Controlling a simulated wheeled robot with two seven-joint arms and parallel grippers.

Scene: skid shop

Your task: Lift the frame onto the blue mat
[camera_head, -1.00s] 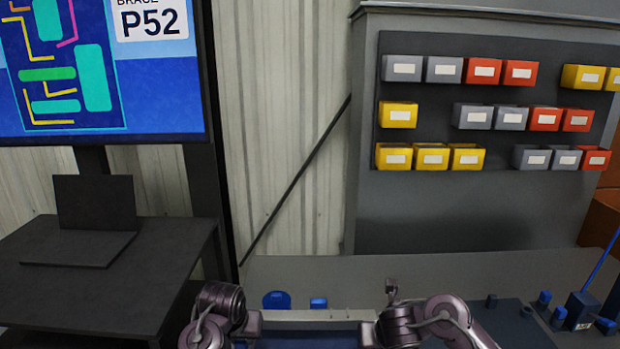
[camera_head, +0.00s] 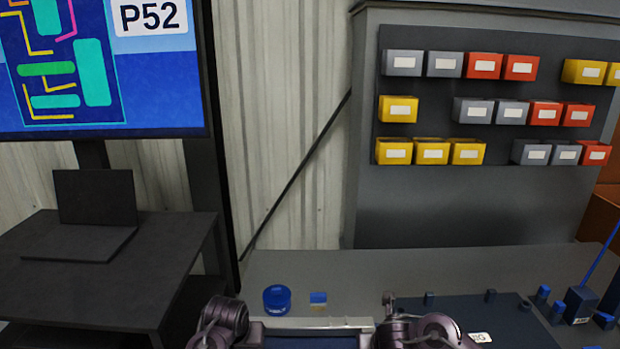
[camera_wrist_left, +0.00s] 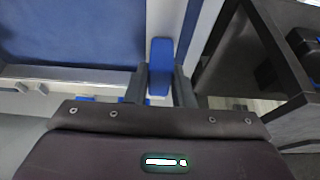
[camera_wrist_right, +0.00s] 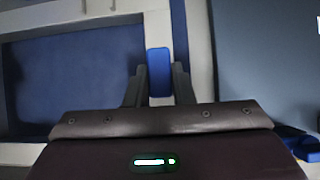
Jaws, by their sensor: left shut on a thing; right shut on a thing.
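The frame (camera_head: 312,323) is a pale grey rectangular border at the bottom of the head view, mostly cut off. Blue shows inside it; I cannot tell whether this is a panel of the frame or the blue mat beneath. My left gripper (camera_wrist_left: 160,88) is shut on a blue grip piece (camera_wrist_left: 160,65) at the frame's side. My right gripper (camera_wrist_right: 158,86) is shut on a matching blue grip piece (camera_wrist_right: 158,62) at the opposite side. The frame's border also shows in the right wrist view (camera_wrist_right: 75,14). Whether the frame is clear of its support is hidden.
A grey bench (camera_head: 400,267) runs ahead, with a round blue tub (camera_head: 277,298) and a small blue block (camera_head: 318,298) on it. A dark panel (camera_head: 460,312) and blue holders (camera_head: 580,302) lie right. A dark side table (camera_head: 110,265) stands left.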

